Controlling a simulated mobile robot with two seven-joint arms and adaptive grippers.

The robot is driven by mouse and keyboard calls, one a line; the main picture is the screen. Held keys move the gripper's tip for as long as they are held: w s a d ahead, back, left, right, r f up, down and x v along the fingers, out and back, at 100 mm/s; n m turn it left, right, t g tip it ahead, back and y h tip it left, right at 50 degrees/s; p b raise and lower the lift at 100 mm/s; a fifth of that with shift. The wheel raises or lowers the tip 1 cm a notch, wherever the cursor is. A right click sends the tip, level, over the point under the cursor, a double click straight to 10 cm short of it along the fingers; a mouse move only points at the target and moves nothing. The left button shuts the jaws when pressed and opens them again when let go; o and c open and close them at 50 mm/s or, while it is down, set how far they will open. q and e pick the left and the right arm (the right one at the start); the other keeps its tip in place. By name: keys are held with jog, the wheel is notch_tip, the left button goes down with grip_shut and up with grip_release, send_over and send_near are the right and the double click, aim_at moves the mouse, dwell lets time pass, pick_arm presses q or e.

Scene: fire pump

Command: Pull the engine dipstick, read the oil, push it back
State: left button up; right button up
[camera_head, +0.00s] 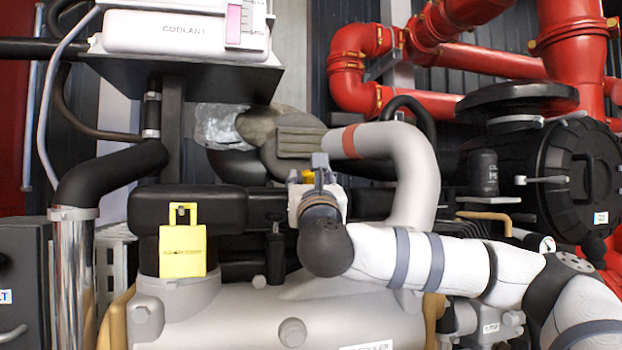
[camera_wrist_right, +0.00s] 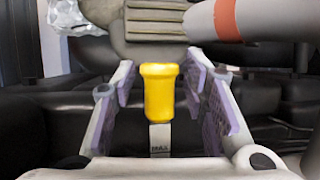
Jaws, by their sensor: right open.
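The dipstick's yellow handle (camera_wrist_right: 160,92) stands upright between the fingers of my right gripper (camera_wrist_right: 162,80) in the right wrist view. A pale strip below the handle is marked "MAX"; its lower part is hidden. The fingers are open, with a gap on both sides of the handle. In the head view my right gripper (camera_head: 318,168) is over the middle of the engine (camera_head: 235,310), and a bit of the yellow handle (camera_head: 307,177) shows beside it. The oil level cannot be read. My left gripper is not in view.
A yellow tag (camera_head: 183,251) hangs at the left of the engine. A thick grey pipe (camera_head: 412,175) with a red band curves close behind my right gripper. A white coolant tank (camera_head: 185,32) sits on a shelf at upper left. Red pipes (camera_head: 480,60) fill the upper right.

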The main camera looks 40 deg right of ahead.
grip_shut()
jog(key=f+b, duration=0.1)
jog(key=f, duration=0.1)
jog(key=f+b, duration=0.1)
jog(key=f, duration=0.1)
jog(key=shift+w+f, duration=0.2)
jog(key=shift+f, duration=0.15)
jog(key=shift+s+f, duration=0.15)
jog(key=shift+r, duration=0.25)
grip_release()
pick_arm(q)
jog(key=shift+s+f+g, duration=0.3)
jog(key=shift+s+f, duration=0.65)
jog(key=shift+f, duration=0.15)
pick_arm(e)
jog(key=v, duration=1.2)
